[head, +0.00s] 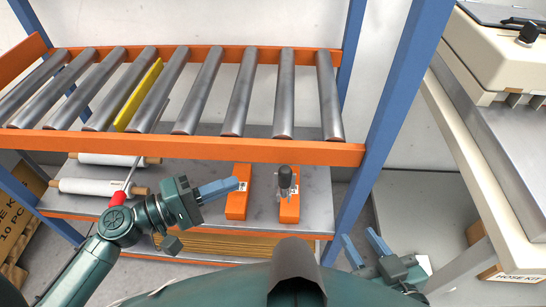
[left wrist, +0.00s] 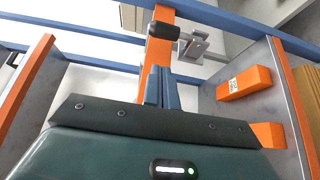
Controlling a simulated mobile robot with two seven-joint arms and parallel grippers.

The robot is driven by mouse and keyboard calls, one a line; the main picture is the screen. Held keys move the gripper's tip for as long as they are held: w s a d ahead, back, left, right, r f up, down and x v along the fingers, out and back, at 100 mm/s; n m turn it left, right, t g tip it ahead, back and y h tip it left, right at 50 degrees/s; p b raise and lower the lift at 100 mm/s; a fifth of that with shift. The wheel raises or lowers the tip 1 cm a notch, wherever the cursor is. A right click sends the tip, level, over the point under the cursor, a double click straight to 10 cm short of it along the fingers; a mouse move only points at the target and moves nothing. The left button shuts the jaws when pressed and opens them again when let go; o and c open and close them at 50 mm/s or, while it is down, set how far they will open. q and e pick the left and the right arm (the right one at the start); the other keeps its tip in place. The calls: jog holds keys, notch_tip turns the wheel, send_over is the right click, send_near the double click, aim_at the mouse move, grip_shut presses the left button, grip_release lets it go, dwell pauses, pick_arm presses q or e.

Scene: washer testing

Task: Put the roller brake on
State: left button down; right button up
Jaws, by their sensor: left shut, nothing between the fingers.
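The roller conveyor (head: 205,95) has a yellow strip (head: 138,95) standing between two of its rollers. A thin metal rod (head: 140,155) with a red knob (head: 117,198) hangs at the conveyor's front; I take it for the brake lever. The knob shows against my left arm; I cannot tell whether they touch. My left gripper (head: 220,188) is shut and empty, right of the knob and below the conveyor's front rail. Its fingers also show in the left wrist view (left wrist: 162,88). My right gripper (head: 366,246) is open and empty at the lower right, away from the conveyor.
Below the conveyor is a grey shelf (head: 320,185) with white rolls (head: 90,187), an orange block (head: 239,192) and an orange-based clamp with a dark handle (head: 286,180). A blue post (head: 385,115) stands right of the conveyor. A cream machine (head: 500,60) is at the right.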

aim_at(285, 183)
pick_arm(q)
jog(key=shift+s+r, duration=0.15)
jog(key=shift+s, duration=0.05)
pick_arm(e)
jog(key=shift+s+r, duration=0.1)
jog(key=shift+s, duration=0.1)
